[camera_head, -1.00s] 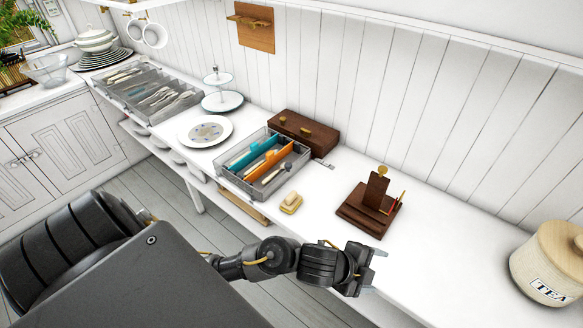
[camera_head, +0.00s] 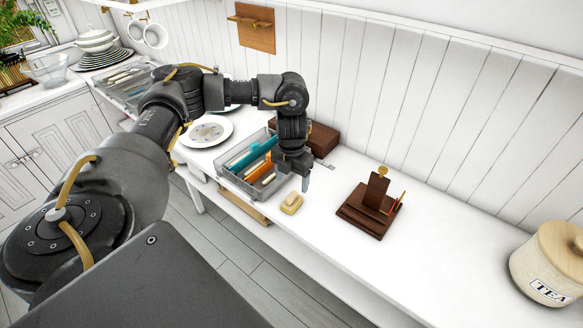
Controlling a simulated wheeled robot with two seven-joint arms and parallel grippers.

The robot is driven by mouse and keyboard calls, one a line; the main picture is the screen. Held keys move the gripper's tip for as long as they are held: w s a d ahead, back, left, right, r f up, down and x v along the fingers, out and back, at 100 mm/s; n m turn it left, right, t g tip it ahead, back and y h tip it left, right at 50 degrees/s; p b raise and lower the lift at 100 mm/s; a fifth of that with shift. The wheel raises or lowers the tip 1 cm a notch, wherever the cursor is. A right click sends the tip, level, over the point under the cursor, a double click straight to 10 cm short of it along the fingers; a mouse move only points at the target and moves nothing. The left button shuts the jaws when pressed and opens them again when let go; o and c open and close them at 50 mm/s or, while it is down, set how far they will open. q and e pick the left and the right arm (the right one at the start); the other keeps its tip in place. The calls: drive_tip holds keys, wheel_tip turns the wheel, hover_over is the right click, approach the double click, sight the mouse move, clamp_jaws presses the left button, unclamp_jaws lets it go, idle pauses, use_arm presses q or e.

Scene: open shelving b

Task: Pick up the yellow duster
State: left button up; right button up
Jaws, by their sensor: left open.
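My left gripper (camera_head: 299,179) points down above the counter, slightly behind and above the duster in the picture. It is open with nothing seen in it, and one pale fingertip shows clearly. The duster is in full view and apart from the gripper. My right gripper is not in view.
A wooden desk stand (camera_head: 363,219) stands to the right, with clear counter between. A tea canister (camera_head: 545,265) is far right.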

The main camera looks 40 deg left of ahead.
sight(291, 196)
use_arm(q)
drive_tip(key=shift+a+r, duration=0.15)
drive_tip(key=shift+a, duration=0.1)
drive_tip(key=shift+f, duration=2.8)
drive_tip(key=shift+f+p, duration=0.3)
drive_tip(key=shift+p, duration=0.05)
wheel_tip(291, 196, down, 4)
drive_tip(key=shift+w+a+r+p, duration=0.1)
drive_tip(key=shift+r+p, duration=0.05)
drive_tip(key=shift+p, duration=0.5)
drive_tip(key=shift+f, duration=0.5)
drive_tip(key=c, duration=1.1)
drive_tip(key=shift+r, duration=0.1)
